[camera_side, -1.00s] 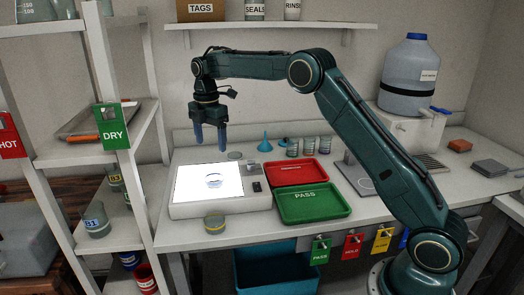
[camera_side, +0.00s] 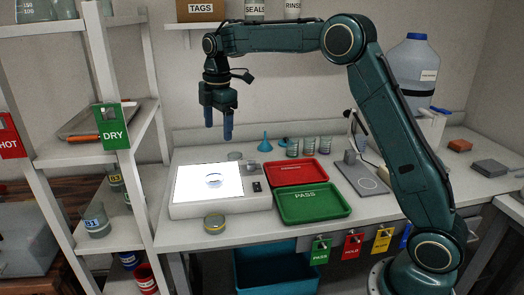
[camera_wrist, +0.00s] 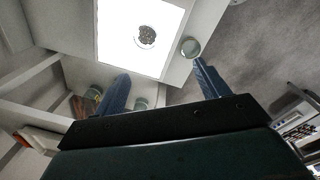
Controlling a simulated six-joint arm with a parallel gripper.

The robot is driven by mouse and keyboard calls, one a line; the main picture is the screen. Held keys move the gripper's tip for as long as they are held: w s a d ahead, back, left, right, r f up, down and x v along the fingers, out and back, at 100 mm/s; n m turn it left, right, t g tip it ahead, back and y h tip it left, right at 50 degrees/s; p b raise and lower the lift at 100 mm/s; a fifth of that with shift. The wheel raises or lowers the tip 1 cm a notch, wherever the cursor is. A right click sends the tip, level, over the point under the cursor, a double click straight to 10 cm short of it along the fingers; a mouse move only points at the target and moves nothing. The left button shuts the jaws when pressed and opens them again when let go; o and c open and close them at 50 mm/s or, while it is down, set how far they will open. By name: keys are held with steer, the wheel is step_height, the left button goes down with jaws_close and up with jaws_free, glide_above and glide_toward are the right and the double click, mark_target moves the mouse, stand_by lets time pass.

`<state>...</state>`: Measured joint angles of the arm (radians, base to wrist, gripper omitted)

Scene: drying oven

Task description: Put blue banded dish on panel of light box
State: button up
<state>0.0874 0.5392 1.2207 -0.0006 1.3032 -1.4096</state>
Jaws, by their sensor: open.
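The light box (camera_side: 250,203) lies on the bench with its white panel (camera_side: 190,185) lit. A clear dish with a bluish band, the blue banded dish (camera_side: 214,181), sits on the panel, right of its middle. In the wrist view the dish (camera_wrist: 145,37) shows dark speckled contents against the bright panel (camera_wrist: 115,45). My gripper (camera_side: 218,133) is open and empty, well above the back of the light box and apart from the dish. Its two blue fingers also show spread in the wrist view (camera_wrist: 160,80).
A yellow-banded dish (camera_side: 214,224) stands in front of the light box; another dish (camera_side: 235,156) stands behind it. Red (camera_side: 297,171) and green (camera_side: 312,204) trays lie to the right. A shelf rack (camera_side: 145,135) stands at the left, and a wall shelf (camera_side: 270,25) hangs above.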

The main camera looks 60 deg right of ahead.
steer(key=s+a+r+m+t, duration=0.15)
steer(key=s+r+m, duration=0.25)
steer(key=s, duration=0.5)
steer(key=s+a+r+m+t, duration=0.1)
steer(key=s+a+r+m, duration=0.2)
steer(key=s, duration=0.6)
steer(key=s+f+m+t, duration=0.1)
steer(key=s+m, duration=0.3)
steer(key=s, duration=0.5)
steer(key=s+f+m+t, duration=0.1)
steer(key=s+f+m, duration=0.3)
steer(key=s, duration=0.5)
steer(key=shift+f, duration=0.3)
